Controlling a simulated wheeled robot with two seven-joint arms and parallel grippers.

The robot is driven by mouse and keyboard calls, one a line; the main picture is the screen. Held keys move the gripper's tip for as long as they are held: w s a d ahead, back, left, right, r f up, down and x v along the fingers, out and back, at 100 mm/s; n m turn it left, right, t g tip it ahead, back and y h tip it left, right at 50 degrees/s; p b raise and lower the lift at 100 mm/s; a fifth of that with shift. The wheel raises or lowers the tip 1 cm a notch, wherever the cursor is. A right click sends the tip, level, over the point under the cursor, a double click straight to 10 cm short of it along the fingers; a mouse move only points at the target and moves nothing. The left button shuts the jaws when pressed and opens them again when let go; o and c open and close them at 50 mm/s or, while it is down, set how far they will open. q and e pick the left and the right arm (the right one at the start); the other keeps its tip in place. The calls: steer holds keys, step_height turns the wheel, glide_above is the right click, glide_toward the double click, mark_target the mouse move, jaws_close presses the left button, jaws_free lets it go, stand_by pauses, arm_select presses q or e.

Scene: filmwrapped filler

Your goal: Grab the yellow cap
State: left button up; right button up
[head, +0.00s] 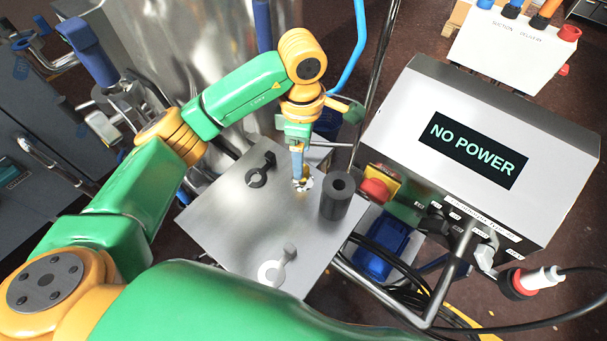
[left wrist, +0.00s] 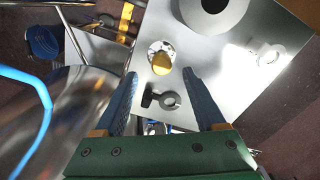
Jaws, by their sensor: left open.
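The yellow cap (left wrist: 161,63) shows in the left wrist view, seated on a pale round flange on a grey metal table (head: 215,215). In the head view the flange (head: 304,184) shows under my left gripper and the cap is mostly hidden. My left gripper (head: 298,172) points down at it. In the left wrist view its two blue fingers (left wrist: 159,74) are spread apart with nothing held, and the cap appears between and just beyond their tips. I cannot tell whether the fingers touch it. My right gripper is not in view.
A dark hollow cylinder (head: 338,197) stands close right of the flange. A dark ring clamp (head: 258,178) and a silver one (head: 275,270) lie on the table. A grey control box (head: 480,150) reading NO POWER, with a red knob (head: 374,189), is at right.

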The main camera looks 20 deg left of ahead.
mark_target(306, 184)
arm_select(q)
steer(key=shift+s+d+f+p, duration=0.1)
steer(key=shift+s+f+p, duration=0.05)
steer(key=shift+f+p, duration=0.5)
steer(key=shift+s+f+p, duration=0.15)
steer(key=shift+f+p, duration=0.4)
steer(key=shift+p, duration=0.05)
steer(key=f, duration=0.3)
steer(key=shift+w+f, duration=0.1)
steer(key=shift+w, duration=0.15)
jaws_close()
